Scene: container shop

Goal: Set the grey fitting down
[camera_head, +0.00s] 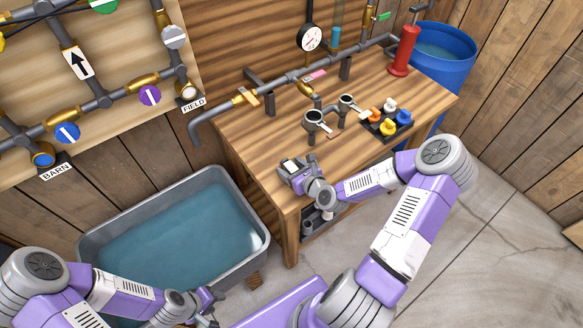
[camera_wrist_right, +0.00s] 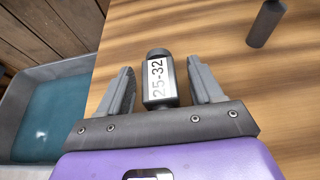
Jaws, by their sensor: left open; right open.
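The grey fitting (camera_wrist_right: 161,80) has a white label reading 25-32. In the right wrist view it is between the two jaws of my right gripper (camera_wrist_right: 160,88), with a gap on each side. The jaws are open around it, not touching it. In the head view the fitting (camera_head: 289,166) is at the front left part of the wooden bench (camera_head: 262,150), at my right gripper (camera_head: 297,170). It appears to rest on the bench top; its underside is hidden. My left gripper (camera_head: 208,303) is open and low, near the front of the water trough, away from the bench.
A grey trough of water (camera_head: 262,240) stands left of the bench. Two ring-topped stands (camera_head: 314,120) and a black tray (camera_head: 372,128) of coloured pieces are further back. A pipe with a gauge (camera_head: 310,38) and a red cylinder (camera_head: 404,52) line the back. A blue barrel (camera_head: 462,75) stands behind right.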

